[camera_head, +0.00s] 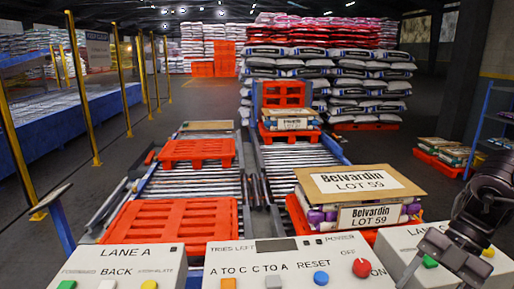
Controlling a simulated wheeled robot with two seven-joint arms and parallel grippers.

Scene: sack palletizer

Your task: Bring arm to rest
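My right arm comes in from the right edge, dark and jointed. Its grey gripper (440,262) hangs over the right control box (398,236), in front of the stacked sacks. Its fingers overlap the box in the picture, and I cannot tell whether they are open or shut or touch the box. No held object shows. My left arm and gripper are not in view.
A middle box (300,255) has several buttons and a red knob (361,267). A LANE A box (125,262) stands left. Beyond are roller lanes (195,183), red pallets (172,225), and a Belvardin sack stack (362,184) close to my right arm.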

